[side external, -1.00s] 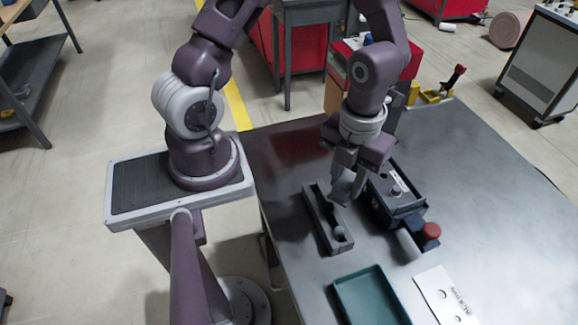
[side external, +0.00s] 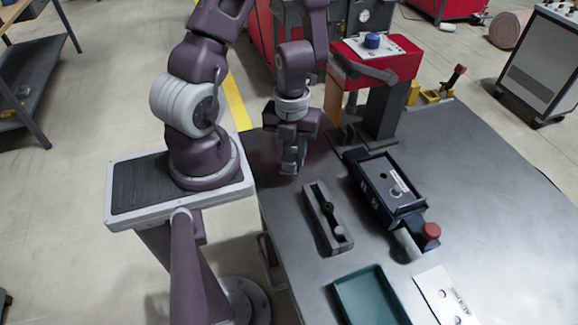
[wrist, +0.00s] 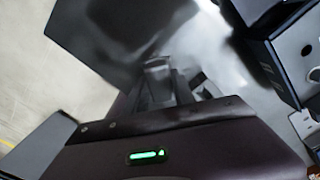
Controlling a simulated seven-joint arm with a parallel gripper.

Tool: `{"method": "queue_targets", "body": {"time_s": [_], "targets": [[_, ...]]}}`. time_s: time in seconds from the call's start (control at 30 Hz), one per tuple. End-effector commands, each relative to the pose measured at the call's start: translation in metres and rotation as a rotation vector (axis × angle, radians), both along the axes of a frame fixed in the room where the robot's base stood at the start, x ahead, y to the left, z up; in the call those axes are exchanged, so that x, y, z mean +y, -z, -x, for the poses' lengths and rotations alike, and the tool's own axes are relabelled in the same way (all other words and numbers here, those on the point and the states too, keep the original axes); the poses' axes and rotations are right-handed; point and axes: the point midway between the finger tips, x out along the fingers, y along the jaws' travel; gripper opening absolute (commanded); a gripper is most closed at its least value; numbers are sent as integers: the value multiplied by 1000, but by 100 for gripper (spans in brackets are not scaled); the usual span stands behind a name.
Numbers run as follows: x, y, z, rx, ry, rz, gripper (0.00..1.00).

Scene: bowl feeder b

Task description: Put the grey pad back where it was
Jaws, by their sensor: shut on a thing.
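My gripper (side external: 290,168) hangs over the back left part of the table in the side view, left of the slotted grey block. Its fingers also show in the wrist view (wrist: 157,72), close together on something grey. I take this to be the grey pad, but the fingers mostly hide it and its outline is not clear. The slotted grey block (side external: 316,225) lies on the table with a dark knob and a pale round piece on it.
A dark box (side external: 372,186) with a red knob (side external: 431,231) stands right of the block. A green tray (side external: 345,290) and a white labelled plate (side external: 435,283) lie at the front. A red machine (side external: 395,65) stands behind. The table's left edge is close to my gripper.

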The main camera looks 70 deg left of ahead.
Motion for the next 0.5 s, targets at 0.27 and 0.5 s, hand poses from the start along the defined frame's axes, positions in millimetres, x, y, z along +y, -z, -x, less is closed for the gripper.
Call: {"method": "queue_targets", "body": {"time_s": [0.27, 0.5], "targets": [[25, 4, -3, 2, -536, -2, 0], [27, 28, 0, 14, -588, -2, 0]]}}
